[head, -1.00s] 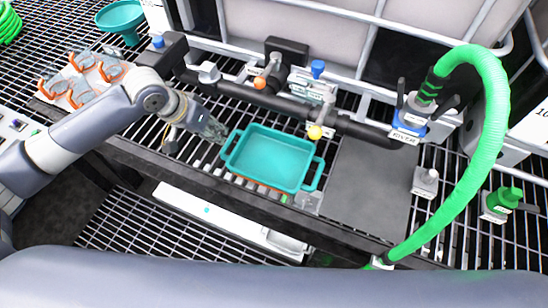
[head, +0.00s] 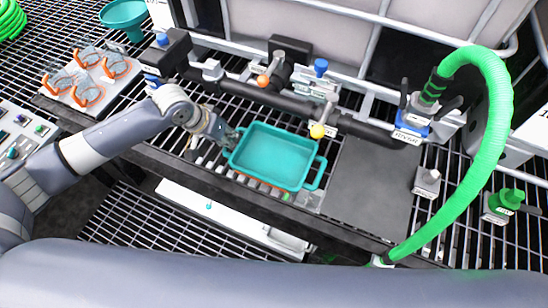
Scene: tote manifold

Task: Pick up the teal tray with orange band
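The teal tray (head: 272,157) is a shallow rectangular bin with a loop handle at each short end. It sits on the black grating in the middle of the head view, and a sliver of its orange band shows low on the near side. My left gripper (head: 230,138) is at the tray's left end, by the left handle, which it partly covers. Its fingers are small and dark here, so I cannot tell whether they are closed on the handle. My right gripper is not in view; a large grey arm link of mine crosses the bottom.
A black pipe manifold with a yellow knob (head: 317,131) and an orange knob (head: 263,81) runs just behind the tray. A dark grey mat (head: 368,185) lies clear to the right. A green hose (head: 490,150) arches at the right. Safety goggles (head: 88,92) lie at the left.

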